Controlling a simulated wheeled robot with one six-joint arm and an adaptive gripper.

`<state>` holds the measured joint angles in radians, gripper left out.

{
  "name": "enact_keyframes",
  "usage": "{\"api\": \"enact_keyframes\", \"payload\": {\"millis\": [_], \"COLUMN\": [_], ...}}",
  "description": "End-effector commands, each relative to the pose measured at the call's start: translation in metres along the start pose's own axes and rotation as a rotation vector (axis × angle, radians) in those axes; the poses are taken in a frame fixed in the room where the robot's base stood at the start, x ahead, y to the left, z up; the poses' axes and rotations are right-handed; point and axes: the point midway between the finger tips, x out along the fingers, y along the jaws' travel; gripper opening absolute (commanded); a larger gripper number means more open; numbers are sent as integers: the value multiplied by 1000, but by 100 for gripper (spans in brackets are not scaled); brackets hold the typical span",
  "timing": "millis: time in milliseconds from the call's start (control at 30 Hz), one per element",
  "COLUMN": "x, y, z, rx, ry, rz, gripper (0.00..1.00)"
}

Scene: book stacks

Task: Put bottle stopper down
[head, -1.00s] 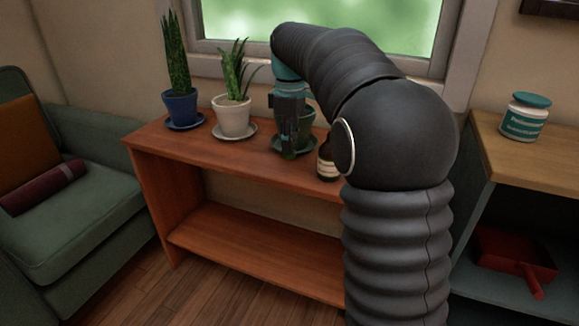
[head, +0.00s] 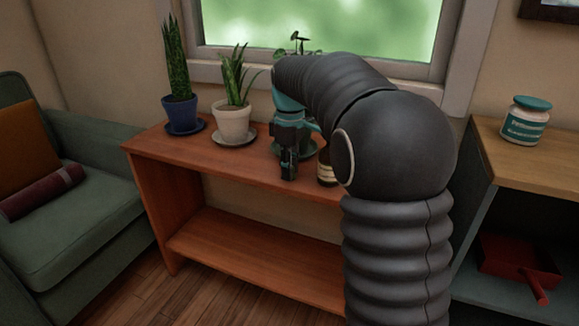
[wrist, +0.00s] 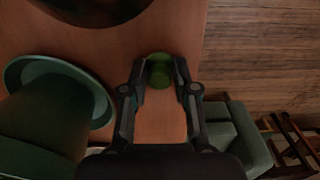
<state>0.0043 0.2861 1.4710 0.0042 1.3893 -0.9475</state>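The bottle stopper (wrist: 159,71) is a small green round piece between my fingertips in the wrist view. My gripper (wrist: 160,75) looks shut on it, with a fingertip against each side. In the head view my gripper (head: 289,174) points down at the top of the reddish wooden shelf (head: 220,160), near its front edge. The stopper cannot be made out there. Whether it touches the wood is hard to tell.
A dark green pot on a saucer (wrist: 104,112) is close by on the left in the wrist view. A dark bottle (head: 326,172) stands right of my gripper, partly behind my arm. White (head: 233,122) and blue (head: 181,112) plant pots stand left.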

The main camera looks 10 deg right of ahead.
Motion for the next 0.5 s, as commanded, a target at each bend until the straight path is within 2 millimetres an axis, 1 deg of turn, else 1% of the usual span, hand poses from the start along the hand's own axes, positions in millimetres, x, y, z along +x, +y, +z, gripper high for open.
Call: {"api": "enact_keyframes", "payload": {"millis": [333, 433, 500], "x": [-1, -6, -14], "y": [0, 0, 1], "z": [0, 0, 0], "rx": [0, 0, 0], "ry": [0, 0, 2], "rz": [0, 1, 2], "gripper": [47, 47, 47]}}
